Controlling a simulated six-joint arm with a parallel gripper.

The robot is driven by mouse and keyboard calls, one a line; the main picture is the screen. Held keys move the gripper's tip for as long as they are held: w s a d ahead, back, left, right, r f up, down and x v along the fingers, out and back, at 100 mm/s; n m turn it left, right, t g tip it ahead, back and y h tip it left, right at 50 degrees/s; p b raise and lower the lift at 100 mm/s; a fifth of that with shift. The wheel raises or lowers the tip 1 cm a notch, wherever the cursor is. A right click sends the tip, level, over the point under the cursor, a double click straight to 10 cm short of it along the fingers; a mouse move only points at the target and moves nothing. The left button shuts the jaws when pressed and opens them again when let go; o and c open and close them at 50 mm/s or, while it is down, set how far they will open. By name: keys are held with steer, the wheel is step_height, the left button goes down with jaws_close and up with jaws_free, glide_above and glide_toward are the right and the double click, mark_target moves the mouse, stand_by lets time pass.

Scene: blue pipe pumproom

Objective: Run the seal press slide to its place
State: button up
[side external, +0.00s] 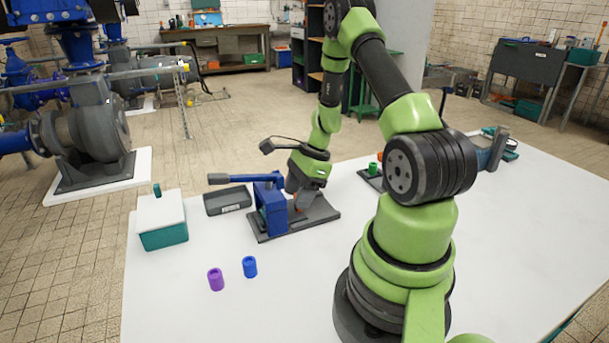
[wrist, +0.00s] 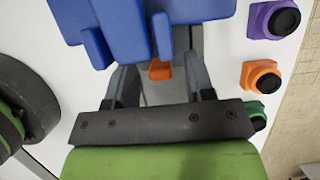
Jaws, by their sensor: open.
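The seal press is a blue frame (side external: 268,203) with a lever handle (side external: 232,179), on a dark base plate (side external: 321,213). In the wrist view its blue body (wrist: 130,22) fills the top. An orange tab (wrist: 160,70), which looks like part of the slide, sticks out below the blue body. My gripper (wrist: 162,84) is open, with one finger on each side of the tab and gaps visible between them. In the side view my gripper (side external: 303,199) is low over the base plate, right of the blue frame, and partly hides the tab.
A teal box with a white lid (side external: 162,218) and a dark labelled case (side external: 228,200) stand left of the press. Purple (side external: 216,279) and blue (side external: 250,267) cylinders stand in front. A green piece (side external: 373,168) sits behind.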

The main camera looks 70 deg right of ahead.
steer(key=v, duration=0.8)
steer(key=shift+r, duration=0.1)
steer(key=w+a+r+n+h, duration=0.1)
steer(key=w+a+r+n, duration=0.2)
steer(key=a+r+n, duration=0.4)
steer(key=s+a+r+n+t, duration=0.2)
steer(key=s+a+r+n, duration=0.2)
steer(key=a+r+n, duration=0.2)
steer(key=s+a+r+n+t, duration=0.2)
steer(key=s+a+r+n, duration=0.3)
steer(key=a+n, duration=0.5)
steer(key=shift+a+r, duration=0.25)
steer(key=shift+r, duration=0.45)
